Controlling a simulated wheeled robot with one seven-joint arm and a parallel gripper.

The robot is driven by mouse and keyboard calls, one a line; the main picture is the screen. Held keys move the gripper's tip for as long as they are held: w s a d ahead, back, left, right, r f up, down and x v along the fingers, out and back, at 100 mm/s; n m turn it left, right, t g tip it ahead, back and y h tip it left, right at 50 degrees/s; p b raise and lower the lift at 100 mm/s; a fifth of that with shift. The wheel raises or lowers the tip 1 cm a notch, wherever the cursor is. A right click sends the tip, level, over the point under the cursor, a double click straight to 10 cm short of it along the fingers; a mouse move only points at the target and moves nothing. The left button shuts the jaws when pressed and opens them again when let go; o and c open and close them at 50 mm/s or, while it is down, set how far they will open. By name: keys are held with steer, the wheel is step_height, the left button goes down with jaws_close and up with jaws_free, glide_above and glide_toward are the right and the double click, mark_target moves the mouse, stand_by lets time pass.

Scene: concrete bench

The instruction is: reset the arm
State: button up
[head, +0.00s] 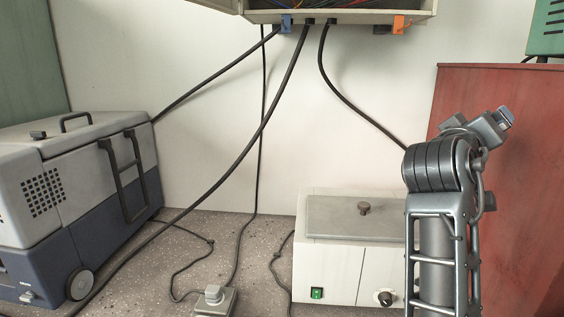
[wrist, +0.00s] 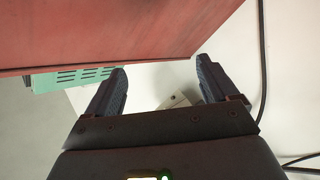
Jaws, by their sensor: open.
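My arm stands raised at the right of the head view, in front of a white box and a red panel. My gripper (wrist: 163,90) shows in the wrist view with its two dark fingers spread wide apart. Nothing is between the fingers, and they touch nothing that I can see. In the head view I cannot make out the fingers clearly.
A grey-blue portable cooler (head: 70,190) stands at left. A white lidded box (head: 330,255) sits beside my arm, and a red panel (head: 500,110) rises at right. Black cables hang from an open wall box (head: 345,17). A small grey block (head: 214,297) lies in front.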

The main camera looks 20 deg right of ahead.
steer(key=s+a+f+n+t+y, duration=0.35)
steer(key=a+f+n+y, duration=0.2)
steer(key=f, duration=0.55)
steer(key=s+a+f+n+t+y, duration=0.2)
steer(key=a+f+n+t+y, duration=0.4)
steer(key=f, duration=0.5)
steer(key=s+a+f+m+y, duration=0.1)
steer(key=s+a+f+y, duration=0.1)
steer(key=s+a+f, duration=0.3)
steer(key=s+a+f+m+y, duration=0.1)
steer(key=s+a+f, duration=0.25)
steer(key=s, duration=0.35)
steer(key=s+a+r+m+g+y, duration=0.1)
steer(key=s+a, duration=0.3)
steer(key=s, duration=0.5)
steer(key=s+a+r+m+y, duration=0.1)
steer(key=s+a+m, duration=0.3)
steer(key=s, duration=0.5)
steer(key=shift+s+g+y, duration=0.35)
steer(key=shift+s+y, duration=0.05)
steer(key=shift+y, duration=0.05)
steer(key=shift+c, duration=0.3)
